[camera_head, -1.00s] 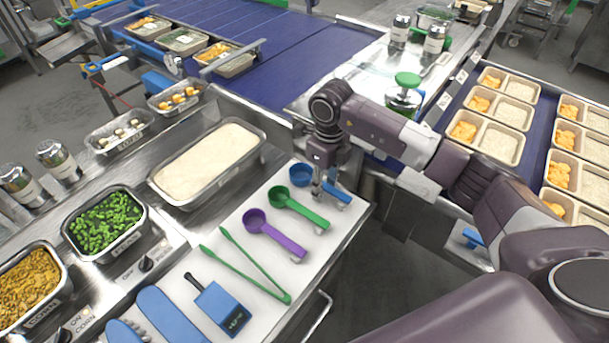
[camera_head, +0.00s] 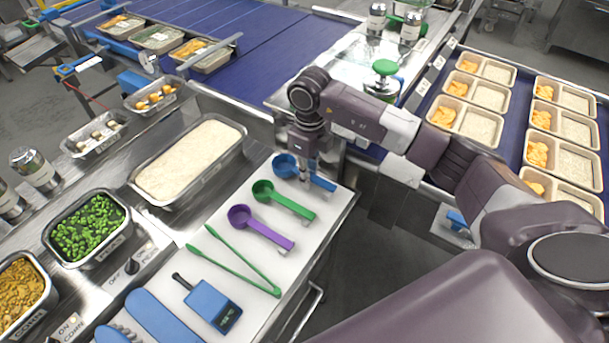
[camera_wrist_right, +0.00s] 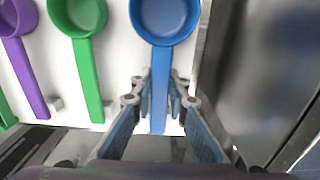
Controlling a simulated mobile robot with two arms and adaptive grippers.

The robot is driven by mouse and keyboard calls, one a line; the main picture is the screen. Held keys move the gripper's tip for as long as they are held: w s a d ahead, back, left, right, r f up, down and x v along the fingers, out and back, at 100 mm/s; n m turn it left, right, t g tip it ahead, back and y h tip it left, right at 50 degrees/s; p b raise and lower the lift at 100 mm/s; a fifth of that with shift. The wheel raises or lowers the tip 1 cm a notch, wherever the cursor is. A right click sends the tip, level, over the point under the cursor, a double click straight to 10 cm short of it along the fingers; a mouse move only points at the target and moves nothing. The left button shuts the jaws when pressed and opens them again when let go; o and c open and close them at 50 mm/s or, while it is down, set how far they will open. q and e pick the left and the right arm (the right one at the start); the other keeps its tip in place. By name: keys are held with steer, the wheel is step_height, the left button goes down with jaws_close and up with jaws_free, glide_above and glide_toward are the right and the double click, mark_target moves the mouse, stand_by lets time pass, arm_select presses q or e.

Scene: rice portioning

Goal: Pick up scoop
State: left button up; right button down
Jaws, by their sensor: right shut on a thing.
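The blue scoop (camera_head: 285,165) lies at the far end of the white board (camera_head: 334,217); its bowl also shows in the right wrist view (camera_wrist_right: 165,18). My right gripper (camera_head: 308,182) is down at its handle. In the right wrist view its fingers (camera_wrist_right: 160,95) stand on both sides of the blue handle and are shut on it. The green scoop (camera_head: 284,200) and the purple scoop (camera_head: 262,227) lie beside it on the board, also visible in the right wrist view. My left gripper is not in view.
A pan of rice (camera_head: 190,160) stands left of the scoops. Filled trays sit on the right conveyor (camera_head: 425,118).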

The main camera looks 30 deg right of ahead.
step_height(320, 180, up, 25)
steer(key=p, duration=0.3)
steer(key=shift+r, duration=0.2)
stand_by(0.4)
